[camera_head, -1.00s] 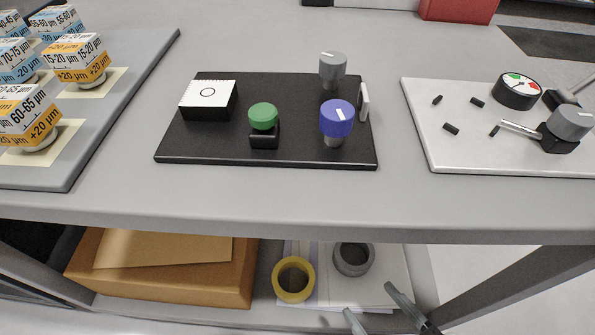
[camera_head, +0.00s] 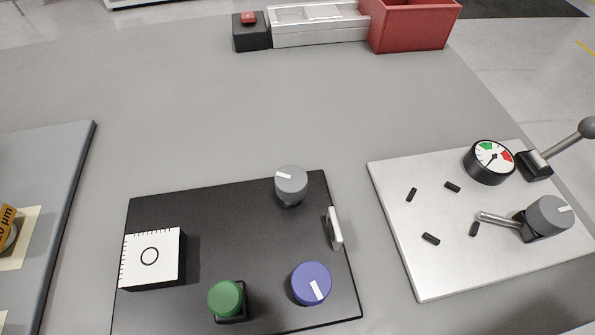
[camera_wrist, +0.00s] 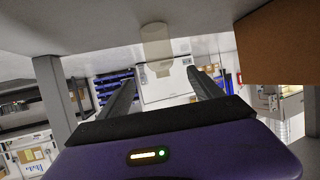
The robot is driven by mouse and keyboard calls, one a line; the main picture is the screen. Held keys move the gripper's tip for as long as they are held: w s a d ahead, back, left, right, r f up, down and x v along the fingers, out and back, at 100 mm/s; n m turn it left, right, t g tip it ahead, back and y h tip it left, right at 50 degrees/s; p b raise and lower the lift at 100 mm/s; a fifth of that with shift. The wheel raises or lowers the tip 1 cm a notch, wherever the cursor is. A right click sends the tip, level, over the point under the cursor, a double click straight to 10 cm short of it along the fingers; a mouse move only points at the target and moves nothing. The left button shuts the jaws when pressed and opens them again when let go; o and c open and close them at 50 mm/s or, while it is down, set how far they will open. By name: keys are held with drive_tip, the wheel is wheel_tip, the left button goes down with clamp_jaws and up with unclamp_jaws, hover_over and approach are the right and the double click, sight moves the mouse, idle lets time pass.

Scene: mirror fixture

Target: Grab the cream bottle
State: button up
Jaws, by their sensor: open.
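In the wrist view a pale cream cylinder (camera_wrist: 156,45) shows beyond the fingers, against a grey surface at the top of the picture. It may be the cream bottle, but I cannot tell for certain. My gripper (camera_wrist: 162,73) is open and empty, its two dark fingers apart. The cylinder lies ahead, roughly in line with the gap between them, and does not appear to be held. In the head view neither my gripper nor a cream bottle is in view.
A brown box (camera_wrist: 280,45) is at the wrist view's upper right, a grey post (camera_wrist: 52,100) at its left. On the tabletop stand a black panel (camera_head: 225,250) with knobs, a pale panel (camera_head: 400,265) with a gauge and a red bin (camera_head: 412,25).

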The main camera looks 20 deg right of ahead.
drive_tip(key=b+x, duration=0.3)
drive_tip(key=x, duration=0.5)
drive_tip(key=shift+w+a+f, duration=0.1)
drive_tip(key=shift+w+a, duration=0.05)
drive_tip(key=shift+w, duration=0.1)
drive_tip(key=c, duration=1.4)
